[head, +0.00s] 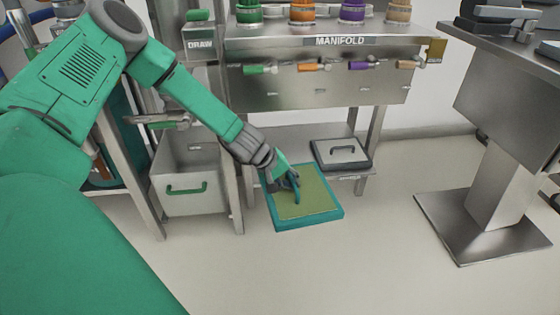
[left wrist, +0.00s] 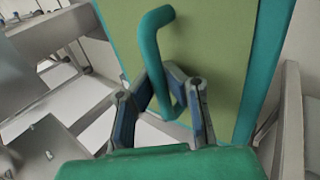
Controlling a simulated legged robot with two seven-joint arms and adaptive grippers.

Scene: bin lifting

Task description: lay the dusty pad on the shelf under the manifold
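The dusty pad (head: 318,197) is a flat square with an olive-green face, a teal rim and a teal handle. It is in front of the left part of the low shelf (head: 293,140) under the manifold (head: 330,85); its exact height above the floor is hard to tell. My left gripper (head: 291,180) is over the pad at its handle. In the left wrist view the fingers of my left gripper (left wrist: 178,85) close around the teal handle (left wrist: 150,50), with the pad's green face (left wrist: 215,40) behind. My right gripper is out of view.
A grey bin (head: 188,185) with a green handle stands left of the shelf's leg. A metal pedestal table (head: 490,200) stands at right. The floor between is clear.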

